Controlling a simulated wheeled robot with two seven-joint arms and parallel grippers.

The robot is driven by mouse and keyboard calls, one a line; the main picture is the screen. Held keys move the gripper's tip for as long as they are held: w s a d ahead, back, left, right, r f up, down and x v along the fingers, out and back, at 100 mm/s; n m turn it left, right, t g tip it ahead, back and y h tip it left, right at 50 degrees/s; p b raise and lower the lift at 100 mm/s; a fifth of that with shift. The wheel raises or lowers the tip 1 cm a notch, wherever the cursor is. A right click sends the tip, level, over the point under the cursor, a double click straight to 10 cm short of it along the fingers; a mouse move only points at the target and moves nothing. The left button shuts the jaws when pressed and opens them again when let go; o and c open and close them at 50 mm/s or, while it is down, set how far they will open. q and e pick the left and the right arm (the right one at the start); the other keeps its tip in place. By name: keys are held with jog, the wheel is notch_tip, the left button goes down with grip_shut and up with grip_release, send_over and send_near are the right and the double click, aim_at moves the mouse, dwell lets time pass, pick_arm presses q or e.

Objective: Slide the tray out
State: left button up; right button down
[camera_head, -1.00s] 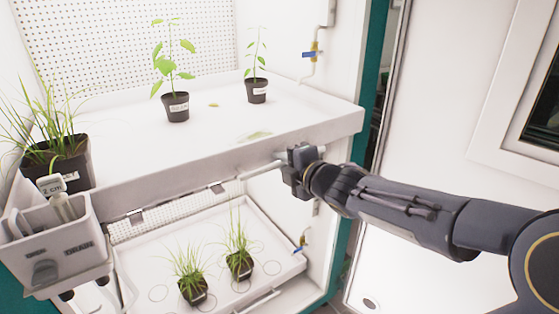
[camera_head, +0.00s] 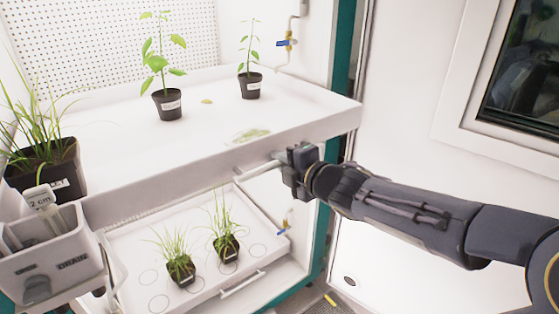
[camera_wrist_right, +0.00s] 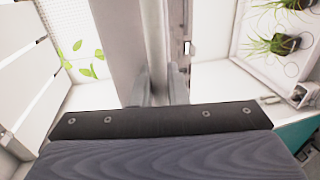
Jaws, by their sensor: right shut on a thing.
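The upper white tray (camera_head: 310,128) lies in the chamber and bears two potted leafy plants, the left one (camera_head: 167,104) and the right one (camera_head: 250,85). A pale bar handle (camera_head: 256,167) runs below its front edge. My right gripper (camera_head: 290,168) is shut on this handle near its right end. In the right wrist view the fingers (camera_wrist_right: 160,90) close around the handle bar, beside the tray's front wall (camera_wrist_right: 115,40). Both pots stand upright. My left gripper is not in view.
A lower tray (camera_head: 200,288) holds two small grass pots and has its own handle (camera_head: 242,284). A grass pot (camera_head: 45,168) and a grey caddy (camera_head: 45,255) labelled DRAIN sit at the left. A blue-handled valve (camera_head: 287,42) is on the right wall.

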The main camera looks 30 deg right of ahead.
jog(key=shift+d+r, duration=0.2)
jog(key=shift+d, duration=0.15)
jog(key=c, duration=1.7)
grip_release()
jog(key=shift+d, duration=0.1)
jog(key=shift+o, duration=1)
jog(key=shift+f, duration=0.1)
jog(key=p+v, duration=0.3)
jog(key=v, duration=0.4)
jog(key=shift+s, duration=0.4)
